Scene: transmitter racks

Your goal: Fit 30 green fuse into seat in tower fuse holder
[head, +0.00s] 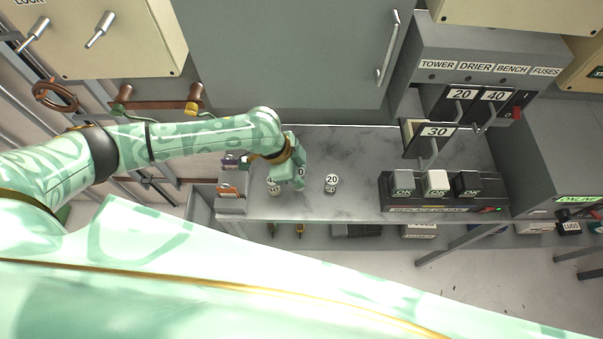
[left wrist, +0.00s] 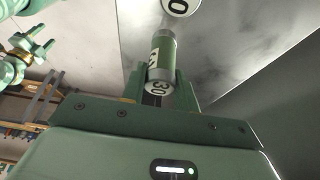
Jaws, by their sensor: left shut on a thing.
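My left gripper (head: 298,184) is shut on the green 30 fuse (left wrist: 162,55) over the grey bench. The tower fuse holder (head: 430,133), marked 30, stands out below the other holders on the fuse panel, right of the gripper. I cannot see into its seat. A mint part at the left of the left wrist view looks like my right gripper (left wrist: 30,46); its jaw state is unclear.
A 20 fuse (head: 331,184) stands right of the gripper, and another fuse (head: 272,186) stands left. A tester block (head: 436,210) with OK-marked tops sits at the bench's right. Holders marked 20 (head: 462,93) and 40 (head: 495,95) are above.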

